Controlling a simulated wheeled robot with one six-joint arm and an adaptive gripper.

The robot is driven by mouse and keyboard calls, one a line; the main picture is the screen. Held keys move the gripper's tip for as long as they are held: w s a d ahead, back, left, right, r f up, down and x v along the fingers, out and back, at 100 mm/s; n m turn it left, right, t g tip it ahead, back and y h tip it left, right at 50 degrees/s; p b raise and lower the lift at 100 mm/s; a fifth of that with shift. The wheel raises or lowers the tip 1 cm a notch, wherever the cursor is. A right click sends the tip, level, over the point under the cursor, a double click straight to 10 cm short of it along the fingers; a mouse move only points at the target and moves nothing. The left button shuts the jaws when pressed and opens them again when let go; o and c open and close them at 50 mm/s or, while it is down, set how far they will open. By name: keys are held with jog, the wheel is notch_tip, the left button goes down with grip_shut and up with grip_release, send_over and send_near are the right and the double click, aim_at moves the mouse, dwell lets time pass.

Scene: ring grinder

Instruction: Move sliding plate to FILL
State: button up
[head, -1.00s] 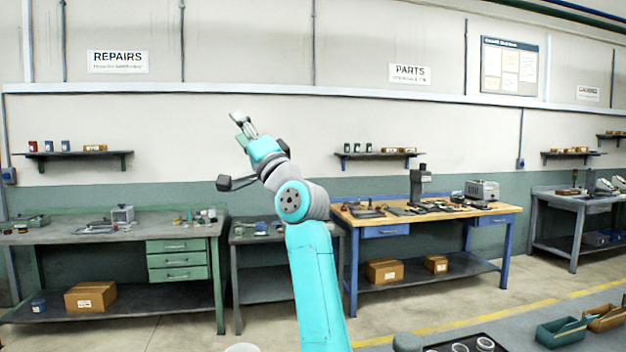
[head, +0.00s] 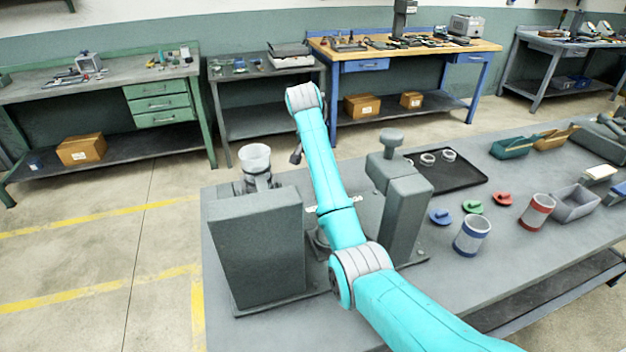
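On the grey workbench (head: 480,265) stands a machine with a large grey block (head: 255,245) on the left. A grey post (head: 402,210) with a round knob on top stands on the right. A whitish cup-shaped part (head: 256,158) sits at the back of the left block. My turquoise arm crosses in front of the gap between block and post and hides most of it. Small pale bits show at both sides of the arm there. I cannot make out the sliding plate or a FILL mark.
Right of the post lie a black tray (head: 455,178) with pale rings, a blue-banded cup (head: 472,236), a red-banded cup (head: 537,210), and blue, green and red knobbed pieces. A grey bin (head: 574,203) stands farther right. Floor left of the bench is clear.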

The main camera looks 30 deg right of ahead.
jog(key=x, duration=1.1)
jog(key=shift+s, duration=0.3)
grip_shut()
